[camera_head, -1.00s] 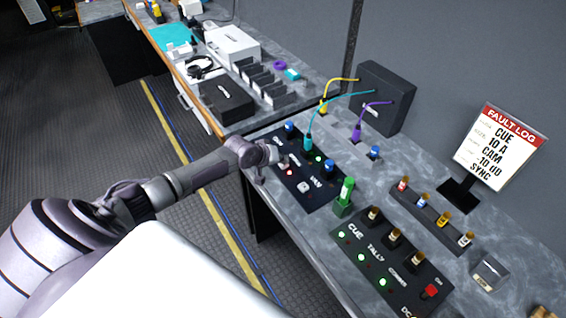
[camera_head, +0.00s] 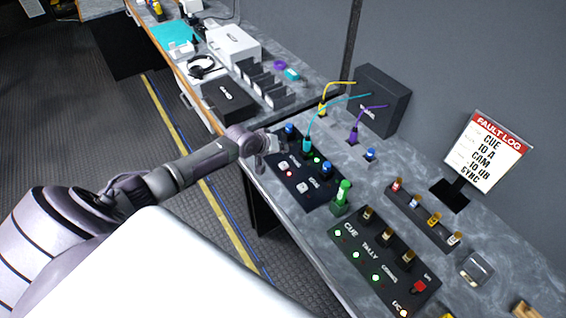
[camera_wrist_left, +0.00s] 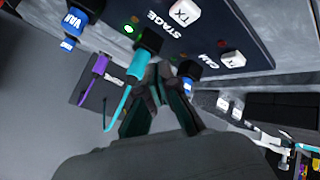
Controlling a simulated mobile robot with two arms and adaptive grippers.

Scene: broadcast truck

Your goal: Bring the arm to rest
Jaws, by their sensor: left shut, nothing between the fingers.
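My left arm (camera_head: 190,170) reaches in from the left over the near edge of the grey bench. My left gripper (camera_head: 278,143) is shut and empty above the far left part of a black switch panel (camera_head: 318,196), close to a blue knob (camera_head: 289,130) and the teal plug (camera_head: 306,146). In the left wrist view, the dark fingers (camera_wrist_left: 156,78) show beside the teal plug (camera_wrist_left: 138,66); I cannot tell whether they touch it. My right gripper is not in view.
A black box (camera_head: 382,100) with yellow, teal and purple cables stands behind. A green-lamped panel (camera_head: 385,262), a green-handled piece (camera_head: 342,197), a connector strip (camera_head: 424,214) and a fault log sign (camera_head: 487,150) stand right. The floor (camera_head: 90,130) left of the bench is clear.

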